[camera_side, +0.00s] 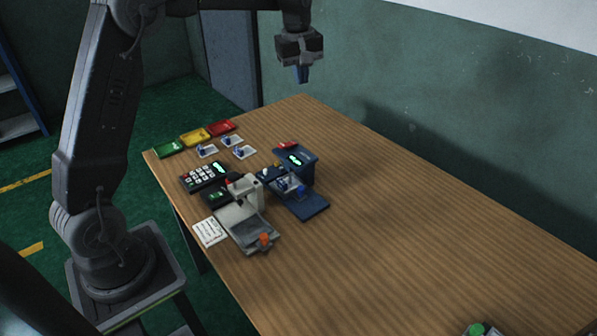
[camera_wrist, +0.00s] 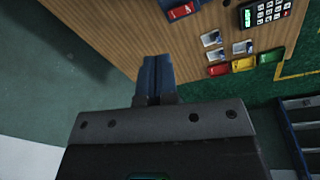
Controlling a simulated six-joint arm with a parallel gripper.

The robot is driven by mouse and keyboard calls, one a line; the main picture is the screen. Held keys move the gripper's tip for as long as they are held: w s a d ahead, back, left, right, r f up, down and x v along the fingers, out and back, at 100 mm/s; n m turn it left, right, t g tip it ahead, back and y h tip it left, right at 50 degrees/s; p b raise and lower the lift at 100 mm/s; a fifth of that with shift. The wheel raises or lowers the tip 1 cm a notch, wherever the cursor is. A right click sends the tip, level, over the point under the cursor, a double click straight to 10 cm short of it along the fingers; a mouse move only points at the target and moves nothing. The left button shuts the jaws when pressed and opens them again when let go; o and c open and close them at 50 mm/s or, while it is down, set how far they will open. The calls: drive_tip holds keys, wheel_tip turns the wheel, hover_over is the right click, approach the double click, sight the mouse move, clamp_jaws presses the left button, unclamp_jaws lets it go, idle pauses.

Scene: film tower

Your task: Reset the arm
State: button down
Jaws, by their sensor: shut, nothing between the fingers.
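My gripper (camera_side: 302,74) hangs high above the far end of the wooden table (camera_side: 400,230) in the side view, fingers pointing down. Its blue fingers are together with nothing between them. In the wrist view my gripper (camera_wrist: 155,62) shows the two blue fingers side by side, closed, with the table's edge and the floor beyond them. It touches nothing. My arm reaches up from its stand at the left and over the table.
Green (camera_side: 170,149), yellow (camera_side: 195,137) and red (camera_side: 221,127) trays line the far left table edge near small white trays. A keypad (camera_side: 205,176), a blue device (camera_side: 298,184) and a pale device (camera_side: 247,215) stand mid-table. The table's right part is mostly clear; a wall borders it.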

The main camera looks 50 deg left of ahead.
drive_tip(key=s+d+r+m+t, duration=0.1)
drive_tip(key=s+d+r+m, duration=0.4)
drive_tip(key=s+d, duration=0.3)
drive_tip(key=s+d+f+m+t, duration=0.1)
drive_tip(key=s+d+m, duration=0.1)
drive_tip(key=s, duration=0.5)
drive_tip(key=s+d+f+m+t, duration=0.1)
drive_tip(key=s+d+f+m, duration=0.1)
drive_tip(key=s+m, duration=0.2)
drive_tip(key=s+d+f+m+t, duration=0.1)
drive_tip(key=s+d+m, duration=0.1)
drive_tip(key=s, duration=0.9)
drive_tip(key=shift+d+f+m, duration=0.25)
drive_tip(key=shift+f+m, duration=0.1)
drive_tip(key=shift+m, duration=0.25)
